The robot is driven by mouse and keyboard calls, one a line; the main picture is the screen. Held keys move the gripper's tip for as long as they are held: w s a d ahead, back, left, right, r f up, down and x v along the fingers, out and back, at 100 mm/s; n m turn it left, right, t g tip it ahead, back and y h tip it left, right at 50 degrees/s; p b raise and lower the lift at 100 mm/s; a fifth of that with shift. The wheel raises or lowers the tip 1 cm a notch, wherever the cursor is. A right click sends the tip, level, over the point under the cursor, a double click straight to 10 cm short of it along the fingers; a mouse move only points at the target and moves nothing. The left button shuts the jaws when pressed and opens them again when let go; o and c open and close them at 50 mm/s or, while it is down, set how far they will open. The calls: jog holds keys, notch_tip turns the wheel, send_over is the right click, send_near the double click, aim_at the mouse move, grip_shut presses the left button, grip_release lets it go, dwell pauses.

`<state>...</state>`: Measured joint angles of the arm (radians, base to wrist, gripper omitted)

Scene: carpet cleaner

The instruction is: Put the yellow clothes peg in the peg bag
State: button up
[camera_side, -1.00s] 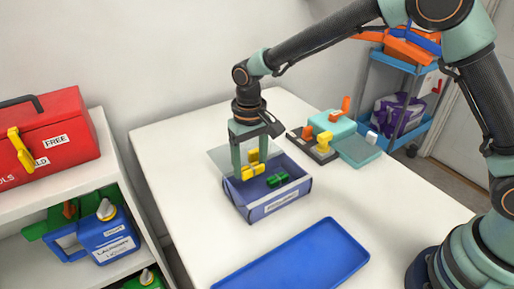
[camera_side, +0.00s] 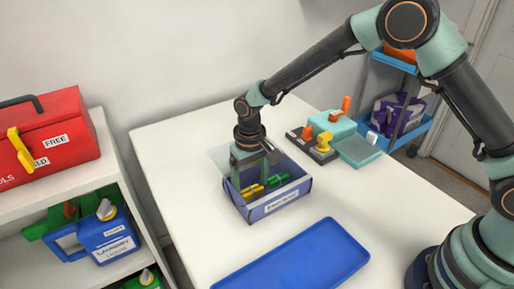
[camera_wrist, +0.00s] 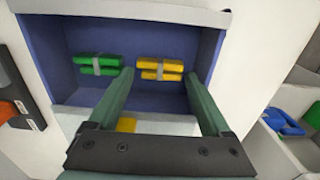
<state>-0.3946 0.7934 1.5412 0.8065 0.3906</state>
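The yellow clothes peg (camera_wrist: 160,70), with a grey band, lies crosswise between the tips of my gripper (camera_wrist: 159,72) inside the blue peg bag. It also shows low in the bag (camera_side: 299,193) in the side view, left of the green peg. My gripper (camera_side: 250,185) points down into the bag, one finger at each end of the yellow peg. The fingers appear to touch its ends. The peg looks level with the green peg; whether it touches the floor is unclear.
A green peg (camera_wrist: 97,65) lies in the bag beside the yellow one. Another yellow piece (camera_wrist: 127,125) shows partly behind my gripper. An empty blue tray (camera_side: 295,258) lies in front. A teal box (camera_side: 333,125) and small coloured items stand behind right.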

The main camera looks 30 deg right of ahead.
jog(key=shift+o, duration=0.2)
notch_tip(320, 180, up, 12)
jog(key=s+d+r+t, duration=0.3)
jog(key=s+d+r, duration=0.3)
jog(key=d+r, duration=0.45)
jog(key=s+d+t, duration=0.2)
jog(key=s+d, duration=0.5)
jog(key=s, duration=0.2)
jog(key=shift+s+d+t, duration=0.2)
jog(key=shift+d+t, duration=0.1)
jog(key=shift+d, duration=0.1)
